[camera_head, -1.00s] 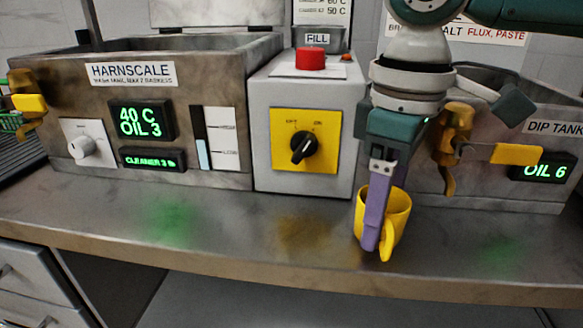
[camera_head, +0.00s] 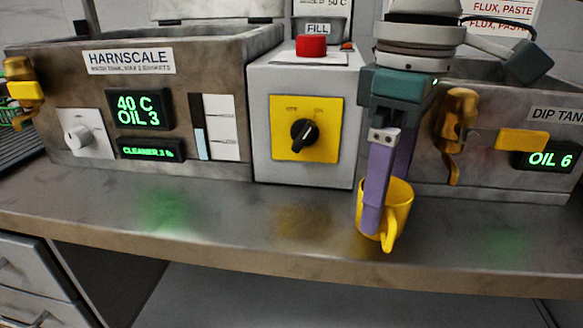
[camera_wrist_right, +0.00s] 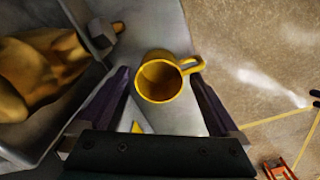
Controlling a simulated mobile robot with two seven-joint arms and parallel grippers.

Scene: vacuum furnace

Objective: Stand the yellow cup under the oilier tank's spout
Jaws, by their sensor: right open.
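The yellow cup (camera_head: 400,205) stands upright on the bench, its handle towards the front edge. My right gripper (camera_head: 375,222) is open with its purple fingers pointing down at the cup, one finger in front of it. In the right wrist view the cup (camera_wrist_right: 160,78) appears ahead between the open fingers (camera_wrist_right: 163,85), with its handle to the right. The dip tank (camera_head: 425,178) reads OIL 6; the Harnscale tank (camera_head: 65,125) reads OIL 3. The dip tank's brass spout (camera_head: 456,140) with a yellow lever is right of the cup. My left gripper is out of view.
A grey box (camera_head: 262,165) with a red button and yellow dial panel stands between the tanks. The Harnscale tank's brass tap (camera_head: 18,75) is at far left. The bench top (camera_head: 235,220) is clear left of the cup; its front edge is close to the cup.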

